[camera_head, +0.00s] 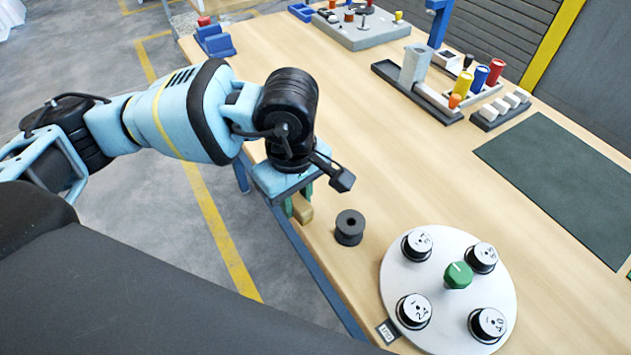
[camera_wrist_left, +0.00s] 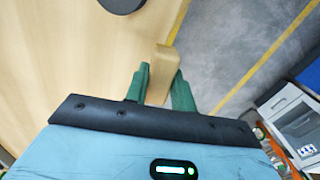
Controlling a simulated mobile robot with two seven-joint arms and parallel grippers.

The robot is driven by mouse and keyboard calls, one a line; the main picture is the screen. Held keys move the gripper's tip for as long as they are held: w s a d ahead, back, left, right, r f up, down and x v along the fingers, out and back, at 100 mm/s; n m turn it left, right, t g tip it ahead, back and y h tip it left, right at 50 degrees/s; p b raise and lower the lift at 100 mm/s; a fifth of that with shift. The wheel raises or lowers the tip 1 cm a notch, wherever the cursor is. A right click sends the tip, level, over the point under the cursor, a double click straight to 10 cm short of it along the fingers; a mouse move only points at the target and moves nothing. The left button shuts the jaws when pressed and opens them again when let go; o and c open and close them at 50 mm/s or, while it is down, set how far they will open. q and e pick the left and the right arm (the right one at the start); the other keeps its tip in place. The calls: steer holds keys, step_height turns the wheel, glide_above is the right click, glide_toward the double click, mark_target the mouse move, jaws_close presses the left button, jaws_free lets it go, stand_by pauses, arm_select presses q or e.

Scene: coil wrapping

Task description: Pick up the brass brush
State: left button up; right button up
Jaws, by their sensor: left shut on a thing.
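The brass brush shows as a plain wooden block (camera_head: 303,209) near the table's left edge in the head view; no bristles are visible. My left gripper (camera_head: 298,202) points down at it, with green fingers on either side of the wood. In the left wrist view the two green fingers (camera_wrist_left: 160,88) are shut on the brush's wooden body (camera_wrist_left: 162,68), which sticks out past the fingertips. I cannot tell whether the brush touches the table. My right gripper is in neither view.
A black spool (camera_head: 350,227) stands just right of the brush. A white round turntable (camera_head: 462,295) with several numbered spools and a green knob (camera_head: 458,275) is at the front. A dark green mat (camera_head: 560,180) lies at the right. The table's middle is clear.

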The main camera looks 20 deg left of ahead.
arm_select(q)
steer(key=s+a, duration=0.3)
steer(key=s, duration=0.6)
steer(key=shift+r+b, duration=0.35)
steer(key=shift+r, duration=0.05)
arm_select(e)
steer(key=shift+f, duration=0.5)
arm_select(q)
steer(key=shift+d, duration=0.1)
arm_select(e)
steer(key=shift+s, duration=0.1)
